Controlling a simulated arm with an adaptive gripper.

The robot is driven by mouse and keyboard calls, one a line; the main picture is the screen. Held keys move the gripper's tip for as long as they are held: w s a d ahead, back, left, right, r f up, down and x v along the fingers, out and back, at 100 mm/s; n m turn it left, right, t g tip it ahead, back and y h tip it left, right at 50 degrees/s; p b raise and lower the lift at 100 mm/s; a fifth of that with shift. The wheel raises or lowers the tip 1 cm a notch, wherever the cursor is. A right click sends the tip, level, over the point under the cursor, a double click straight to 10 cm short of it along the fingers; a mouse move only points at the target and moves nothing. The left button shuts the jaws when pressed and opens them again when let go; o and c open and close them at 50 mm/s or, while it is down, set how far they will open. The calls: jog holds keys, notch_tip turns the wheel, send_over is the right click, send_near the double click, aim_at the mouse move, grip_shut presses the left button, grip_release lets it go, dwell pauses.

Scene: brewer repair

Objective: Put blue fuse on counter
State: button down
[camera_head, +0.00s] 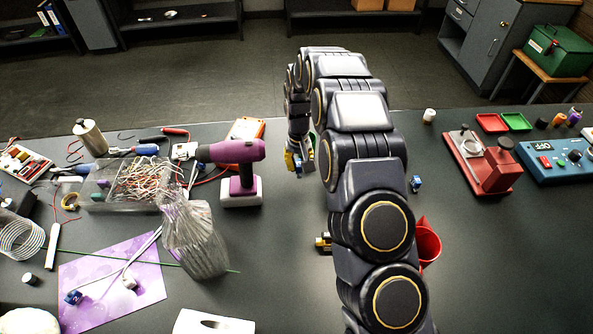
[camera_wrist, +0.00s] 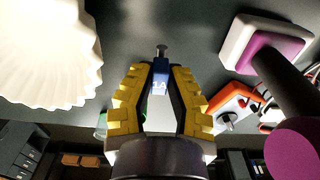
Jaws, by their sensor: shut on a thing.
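My gripper (camera_wrist: 160,78) has yellow-padded fingers, shut on the blue fuse (camera_wrist: 160,73) in the wrist view. The fuse has a white label and a grey metal end that points away from the fingers. In the head view my gripper (camera_head: 298,163) hangs over the dark counter (camera_head: 285,215), right of the purple drill (camera_head: 235,153). My arm partly hides it there. I cannot tell whether the fuse touches the counter. Another small blue piece (camera_head: 416,183) lies on the counter right of my arm.
An orange case (camera_head: 247,128) stands behind the drill. A clear bin of wires (camera_head: 115,193) and a wrapped glassy object (camera_head: 197,240) are at left. A red funnel-like piece (camera_head: 429,243) is beside my arm. A red device (camera_head: 488,170) stands at right. A white fluted object (camera_wrist: 45,50) shows in the wrist view.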

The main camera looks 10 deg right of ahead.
aim_at(296, 180)
jog(key=w+f, duration=0.3)
jog(key=shift+a+f, duration=0.1)
jog(key=shift+f, duration=1.8)
jog(key=shift+f, duration=0.1)
jog(key=c, duration=1.2)
grip_release()
jog(key=shift+o, duration=0.2)
